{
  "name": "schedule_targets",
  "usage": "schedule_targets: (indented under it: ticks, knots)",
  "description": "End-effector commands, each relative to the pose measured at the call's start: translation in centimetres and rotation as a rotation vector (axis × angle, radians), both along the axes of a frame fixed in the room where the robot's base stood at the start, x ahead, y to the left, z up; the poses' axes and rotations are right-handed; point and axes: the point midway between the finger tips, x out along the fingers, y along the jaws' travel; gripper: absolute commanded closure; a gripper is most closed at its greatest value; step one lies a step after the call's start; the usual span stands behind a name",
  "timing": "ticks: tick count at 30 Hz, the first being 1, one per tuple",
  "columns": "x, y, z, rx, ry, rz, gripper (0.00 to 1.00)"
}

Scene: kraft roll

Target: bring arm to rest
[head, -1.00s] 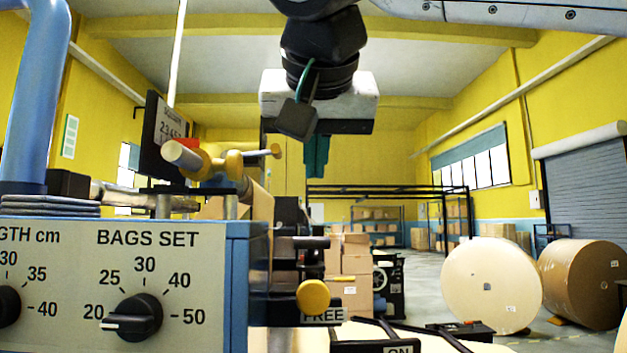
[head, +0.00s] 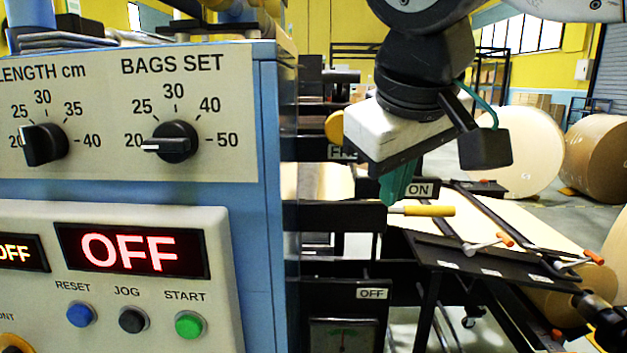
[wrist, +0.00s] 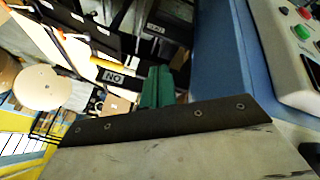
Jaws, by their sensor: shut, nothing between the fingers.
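My gripper (head: 397,190) has green fingers and hangs from the white and black wrist in the head view. It is shut and empty. In the head view it appears just above and left of a yellow-handled lever, beside the ON label. The green fingers also show in the wrist view (wrist: 157,88), with the ON label to their left. Whether the fingers touch anything behind them I cannot tell, but they look clear.
A blue machine with a control panel (head: 130,235) fills the left, its display reading OFF. A yellow-handled lever (head: 430,211) and a black-edged table (head: 500,262) stand to the right. Large kraft rolls (head: 522,150) stand behind on the floor.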

Motion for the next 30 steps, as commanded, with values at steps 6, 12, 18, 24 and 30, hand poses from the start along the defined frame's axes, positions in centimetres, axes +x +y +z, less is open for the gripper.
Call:
schedule_targets:
  ticks: [6,12,18,24,30]
  knots:
    - [-3.9,-8.5,-11.1,0.03,0.24,-0.09,1.0]
    - [-8.2,-13.6,-18.0,0.134,0.361,-0.272,1.0]
    - [-9.9,-16.7,-19.8,0.19,0.364,-0.448,1.0]
    - [-9.9,-17.7,-19.5,0.201,0.349,-0.499,1.0]
    - [-9.9,-17.7,-19.5,0.2,0.349,-0.498,1.0]
